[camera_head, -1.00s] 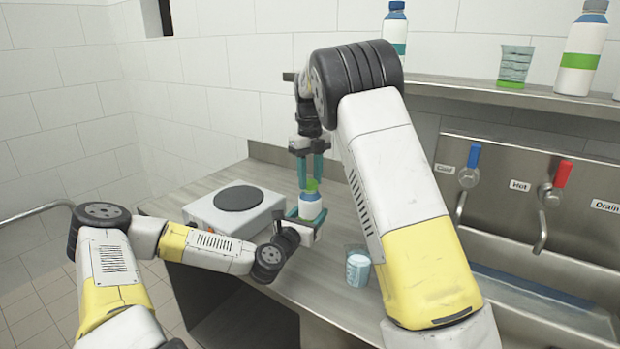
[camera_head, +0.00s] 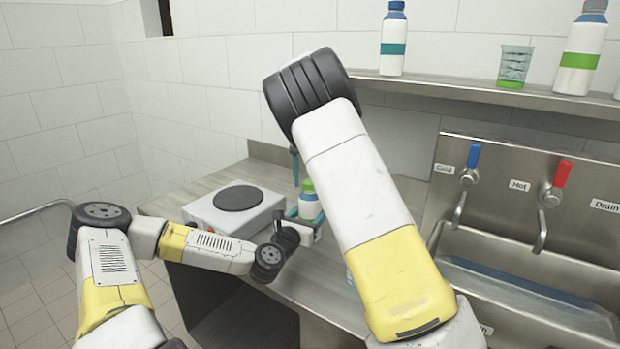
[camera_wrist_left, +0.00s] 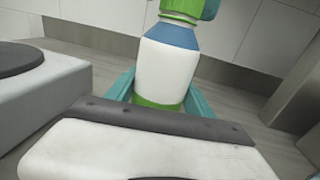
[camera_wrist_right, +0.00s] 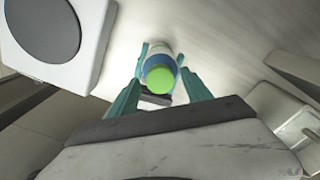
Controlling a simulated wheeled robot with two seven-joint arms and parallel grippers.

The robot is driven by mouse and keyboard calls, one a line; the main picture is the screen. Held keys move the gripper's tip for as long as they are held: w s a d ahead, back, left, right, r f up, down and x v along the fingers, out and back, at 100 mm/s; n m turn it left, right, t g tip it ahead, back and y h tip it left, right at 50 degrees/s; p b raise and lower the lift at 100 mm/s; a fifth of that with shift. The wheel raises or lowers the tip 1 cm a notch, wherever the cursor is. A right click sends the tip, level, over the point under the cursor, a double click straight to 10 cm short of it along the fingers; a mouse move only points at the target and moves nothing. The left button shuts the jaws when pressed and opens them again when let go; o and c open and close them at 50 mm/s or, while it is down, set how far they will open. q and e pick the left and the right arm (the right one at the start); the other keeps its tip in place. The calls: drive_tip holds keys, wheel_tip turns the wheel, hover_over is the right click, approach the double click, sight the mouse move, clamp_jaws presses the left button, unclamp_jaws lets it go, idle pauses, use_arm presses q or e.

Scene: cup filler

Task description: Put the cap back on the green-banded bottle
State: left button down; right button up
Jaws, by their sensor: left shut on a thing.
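In the head view my right arm hides most of that gripper.
A hot plate (camera_head: 236,205) stands left of the bottle. The wall shelf (camera_head: 460,91) holds other bottles and a glass (camera_head: 514,66). The sink (camera_head: 530,285) with taps lies at the right.

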drive_tip(key=shift+r, duration=0.1)
drive_tip(key=shift+r, duration=2.15)
